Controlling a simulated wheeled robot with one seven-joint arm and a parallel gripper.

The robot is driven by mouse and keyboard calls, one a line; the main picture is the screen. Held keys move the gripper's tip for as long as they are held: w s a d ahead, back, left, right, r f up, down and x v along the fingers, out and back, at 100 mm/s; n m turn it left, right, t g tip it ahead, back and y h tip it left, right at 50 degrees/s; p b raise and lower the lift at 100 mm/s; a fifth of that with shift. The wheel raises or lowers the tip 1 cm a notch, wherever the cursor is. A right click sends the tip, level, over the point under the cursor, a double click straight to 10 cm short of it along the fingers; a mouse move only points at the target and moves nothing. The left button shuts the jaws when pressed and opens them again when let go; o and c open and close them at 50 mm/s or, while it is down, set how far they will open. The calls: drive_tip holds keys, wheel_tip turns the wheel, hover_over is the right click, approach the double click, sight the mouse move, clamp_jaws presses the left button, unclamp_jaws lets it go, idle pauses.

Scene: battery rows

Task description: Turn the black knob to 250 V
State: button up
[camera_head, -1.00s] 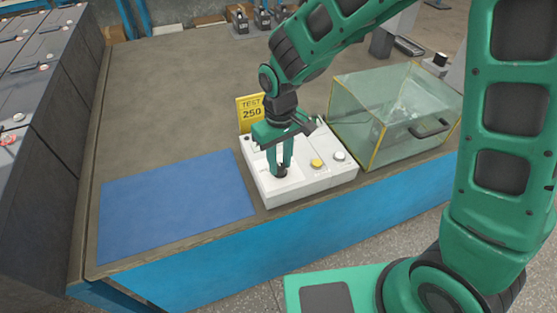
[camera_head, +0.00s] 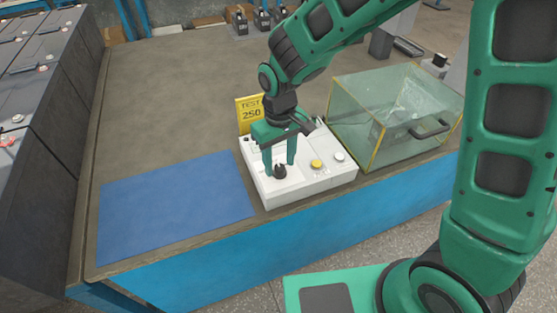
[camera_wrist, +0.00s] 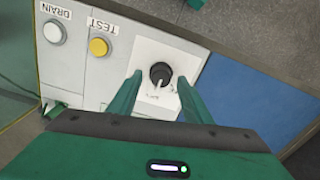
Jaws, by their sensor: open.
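The black knob (camera_head: 280,171) sits on the white panel box (camera_head: 312,185) on the bench. In the wrist view the knob (camera_wrist: 160,73) has a light pointer line toward the lower edge of its white dial plate; the markings are too small to read. My gripper (camera_head: 279,169) is open. Its fingertips (camera_wrist: 157,80) stand apart on either side of the knob, with gaps visible in the wrist view. A yellow sign (camera_head: 251,112) behind the box reads "TEST 250".
The box also carries a yellow TEST button (camera_wrist: 98,47) and a white DRAIN button (camera_wrist: 54,33). A clear glass case (camera_head: 400,110) with a black handle stands close on the right. A blue mat (camera_head: 175,205) lies on the left. Dark battery blocks (camera_head: 40,110) stand far left.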

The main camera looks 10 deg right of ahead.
sight(281, 166)
wheel_tip(281, 166, up, 10)
drive_tip(key=shift+r, duration=0.25)
drive_tip(key=shift+w+d, duration=0.1)
drive_tip(key=shift+d, duration=0.05)
idle(0.4)
drive_tip(key=s+d+r+m, duration=0.2)
drive_tip(key=s+d+m, duration=0.1)
drive_tip(key=d, duration=0.9)
drive_tip(key=s+d+r+m, duration=0.2)
drive_tip(key=s+d+m, duration=0.1)
drive_tip(key=d, duration=0.9)
drive_tip(key=s+d+m, duration=0.3)
drive_tip(key=s+d, duration=0.2)
drive_tip(key=s, duration=0.2)
drive_tip(key=s+d+f+m, duration=0.1)
drive_tip(key=s+d+m, duration=0.1)
drive_tip(key=s+d, duration=0.3)
drive_tip(key=s, duration=0.3)
drive_tip(key=shift+d+m, duration=0.35)
drive_tip(key=shift+m, duration=0.05)
